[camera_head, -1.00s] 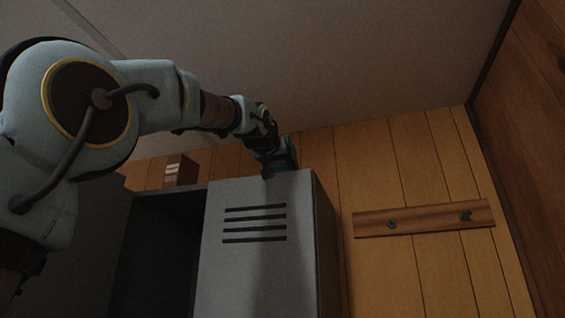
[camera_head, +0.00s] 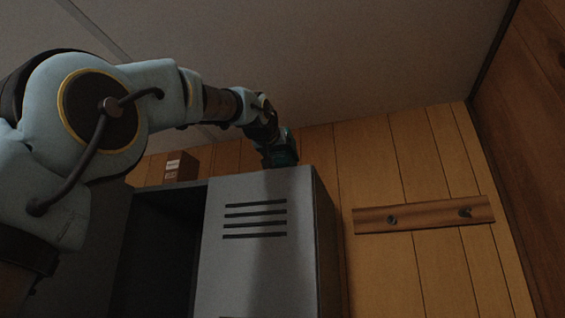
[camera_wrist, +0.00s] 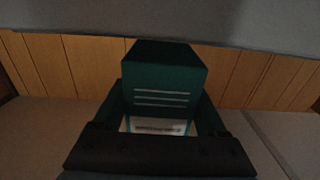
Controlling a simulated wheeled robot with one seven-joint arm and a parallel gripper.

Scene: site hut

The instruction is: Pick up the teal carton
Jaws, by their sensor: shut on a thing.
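The teal carton (camera_wrist: 163,75) stands out in the middle of the wrist view, with pale printed lines on its dark side and a white label low down. My gripper (camera_wrist: 160,108) is shut on it, with one finger along each side. In the head view my gripper (camera_head: 272,155) is at the top right of the grey locker, and a bit of the teal carton (camera_head: 289,149) shows beside it. Its lower end meets the locker's top edge in the picture, so I cannot tell whether the carton touches the top.
The grey locker (camera_head: 245,275) has a slotted door and a dark open section on its left. A small brown box (camera_head: 178,168) with a pale label sits on top, left of my gripper. A wooden hook rail (camera_head: 424,216) is on the plank wall. The ceiling is close above.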

